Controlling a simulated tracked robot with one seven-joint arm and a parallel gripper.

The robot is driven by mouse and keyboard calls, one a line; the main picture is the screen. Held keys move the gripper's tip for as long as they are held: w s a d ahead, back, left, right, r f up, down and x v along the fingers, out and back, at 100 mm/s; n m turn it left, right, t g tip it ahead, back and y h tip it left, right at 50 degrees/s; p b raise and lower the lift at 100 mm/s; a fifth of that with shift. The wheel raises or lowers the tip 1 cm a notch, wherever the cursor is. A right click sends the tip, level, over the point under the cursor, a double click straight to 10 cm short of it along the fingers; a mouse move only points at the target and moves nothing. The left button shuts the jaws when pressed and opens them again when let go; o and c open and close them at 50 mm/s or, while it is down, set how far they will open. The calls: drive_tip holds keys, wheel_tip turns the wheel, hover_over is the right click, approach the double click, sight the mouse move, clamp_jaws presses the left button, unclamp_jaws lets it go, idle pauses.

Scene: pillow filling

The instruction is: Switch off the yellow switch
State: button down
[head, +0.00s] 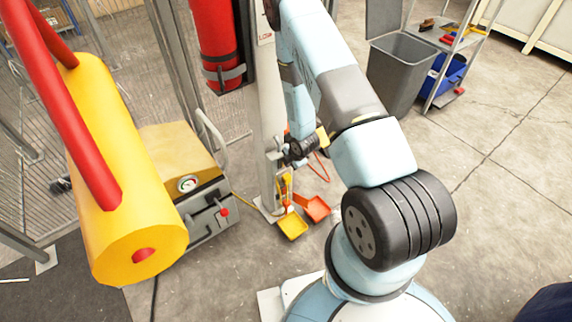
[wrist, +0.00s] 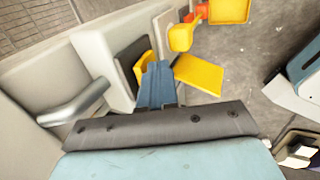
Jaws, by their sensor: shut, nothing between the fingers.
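My gripper (head: 293,152) is beside the pale upright post in the head view. In the wrist view its blue fingers (wrist: 157,82) are together with nothing between them. A small curved yellow part (wrist: 141,72), which looks like the yellow switch, stands on a dark plate (wrist: 130,58) on the pale housing. The fingers are close to its right side and partly cover it. I cannot tell whether they touch it or which way it is set. In the head view the switch cannot be made out clearly near my gripper.
A yellow dustpan (head: 292,225) and an orange one (head: 318,208) are below my gripper. A red extinguisher (head: 213,45) hangs left of the post. A yellow-topped machine (head: 180,150) and a large yellow cylinder (head: 115,170) are at left.

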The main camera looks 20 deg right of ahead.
drive_tip(key=s+d+r, duration=0.3)
drive_tip(key=s+r, duration=0.5)
drive_tip(key=shift+r, duration=0.2)
drive_tip(key=shift+d, duration=0.1)
idle(0.3)
